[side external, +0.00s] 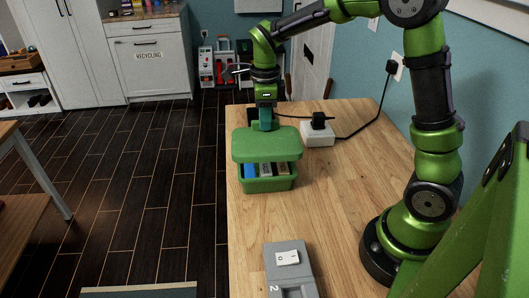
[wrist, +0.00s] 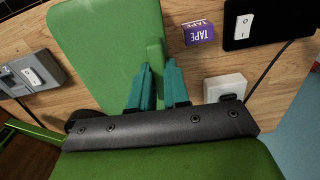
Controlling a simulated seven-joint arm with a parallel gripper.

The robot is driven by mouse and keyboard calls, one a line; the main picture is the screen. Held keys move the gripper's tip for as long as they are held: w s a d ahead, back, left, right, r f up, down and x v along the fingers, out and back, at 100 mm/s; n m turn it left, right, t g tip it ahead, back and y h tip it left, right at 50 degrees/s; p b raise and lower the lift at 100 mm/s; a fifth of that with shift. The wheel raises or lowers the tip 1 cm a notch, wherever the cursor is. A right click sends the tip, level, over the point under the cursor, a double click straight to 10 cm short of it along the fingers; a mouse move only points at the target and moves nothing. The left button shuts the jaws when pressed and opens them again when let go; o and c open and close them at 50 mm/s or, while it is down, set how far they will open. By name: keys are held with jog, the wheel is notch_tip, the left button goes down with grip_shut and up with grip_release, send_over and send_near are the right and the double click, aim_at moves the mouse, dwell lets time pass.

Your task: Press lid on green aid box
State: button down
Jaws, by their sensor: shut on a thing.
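The green lid (side external: 266,144) is over the green aid box (side external: 268,184) in the side view. A gap shows at the front between lid and box rim, with blue, dark and tan items inside. Whether the lid's back edge touches the box is hidden. My gripper (side external: 265,124), with teal fingers, is shut on the lid at its far side. In the wrist view the fingers (wrist: 159,70) close on a raised green grip at the edge of the lid (wrist: 105,45).
A white adapter box (side external: 318,134) with a black plug and cord stands behind right. A grey switch unit (side external: 288,262) sits at the front of the wooden table (side external: 340,215). A purple tape box (wrist: 198,33) lies beside the lid in the wrist view.

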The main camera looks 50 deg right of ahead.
aim_at(264, 136)
jog(key=shift+a+r+n, duration=0.1)
jog(key=shift+n, duration=0.2)
jog(key=shift+f, duration=2.95)
jog(key=shift+f, duration=0.85)
jog(key=c, duration=0.5)
grip_release()
jog(key=shift+c, duration=0.2)
jog(key=shift+r, duration=0.1)
jog(key=shift+r, duration=3.95)
jog(key=shift+c, duration=0.4)
